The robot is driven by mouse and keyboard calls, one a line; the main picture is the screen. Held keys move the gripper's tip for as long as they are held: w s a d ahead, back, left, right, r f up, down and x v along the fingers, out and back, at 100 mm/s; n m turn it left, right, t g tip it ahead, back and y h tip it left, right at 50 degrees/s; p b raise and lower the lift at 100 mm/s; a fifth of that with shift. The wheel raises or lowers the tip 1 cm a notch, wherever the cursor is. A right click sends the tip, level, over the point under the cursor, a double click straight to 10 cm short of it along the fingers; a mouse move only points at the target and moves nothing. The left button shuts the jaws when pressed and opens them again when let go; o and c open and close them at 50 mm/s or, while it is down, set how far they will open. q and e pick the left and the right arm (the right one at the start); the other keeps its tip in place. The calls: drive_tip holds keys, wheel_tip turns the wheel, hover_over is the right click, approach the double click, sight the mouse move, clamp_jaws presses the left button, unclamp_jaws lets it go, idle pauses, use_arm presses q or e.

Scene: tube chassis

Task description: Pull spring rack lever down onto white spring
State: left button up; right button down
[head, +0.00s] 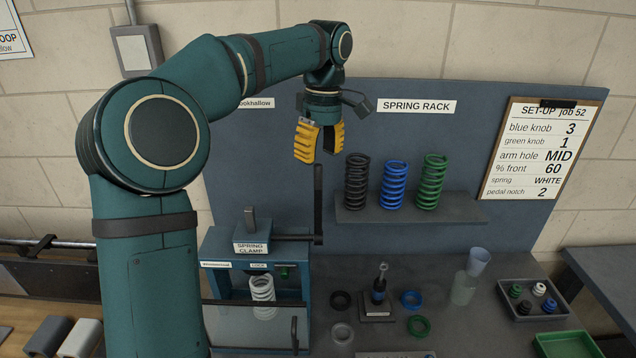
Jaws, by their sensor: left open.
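The lever (318,200) is a dark upright bar at the right side of the blue spring clamp (207,285). A dark horizontal shaft joins its lower end to the clamp. The white spring (263,298) stands upright inside the clamp frame, under the clamp's top block. My left gripper (320,153) has yellow fingers and points down. It is open, and its fingers are around or just above the lever's top end; contact cannot be told. My right gripper is not in view.
A shelf (410,213) holds black, blue and green springs right of the lever. Below are loose rings (418,326), a small post on a base (377,305), clear cups (464,288) and a tray of knobs (558,310). A set-up card (543,150) reads spring WHITE.

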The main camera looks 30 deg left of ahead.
sight(319, 165)
use_arm(q)
drive_tip(key=shift+s+a+f+b, duration=0.1)
drive_tip(key=shift+f+b, duration=0.1)
drive_tip(key=shift+f, duration=1.35)
drive_tip(key=shift+s+f+b, duration=0.1)
drive_tip(key=shift+f+b, duration=0.05)
drive_tip(key=shift+f, duration=1.4)
clamp_jaws()
